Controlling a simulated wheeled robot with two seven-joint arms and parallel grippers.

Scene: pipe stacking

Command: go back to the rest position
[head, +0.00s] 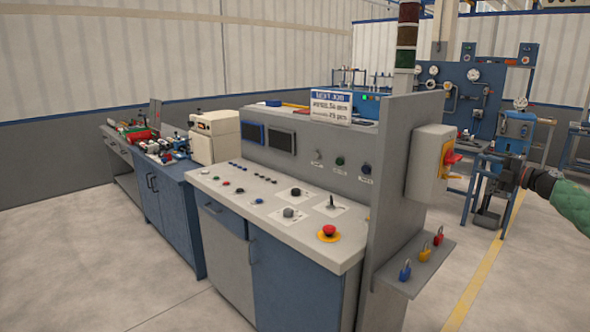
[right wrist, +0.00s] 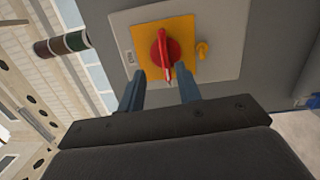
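My right gripper (head: 483,160) is on the right in the head view, in front of a grey switch box (head: 427,176) on the side of the console. The box carries a red rotary handle (head: 451,158) on a yellow plate. In the right wrist view, my gripper (right wrist: 159,76) is open, its two blue-grey fingers apart. The red handle (right wrist: 164,52) appears between and beyond the fingertips, on its yellow plate (right wrist: 186,35). I cannot tell whether a finger touches it; nothing is visibly gripped. My left gripper is not in view.
The grey control console (head: 290,212) fills the middle. A small shelf (head: 420,272) on its side holds blue, yellow and red padlocks. A blue test rig (head: 478,102) stands behind my right arm. A blue workbench (head: 172,195) is on the left. The front-left floor is clear.

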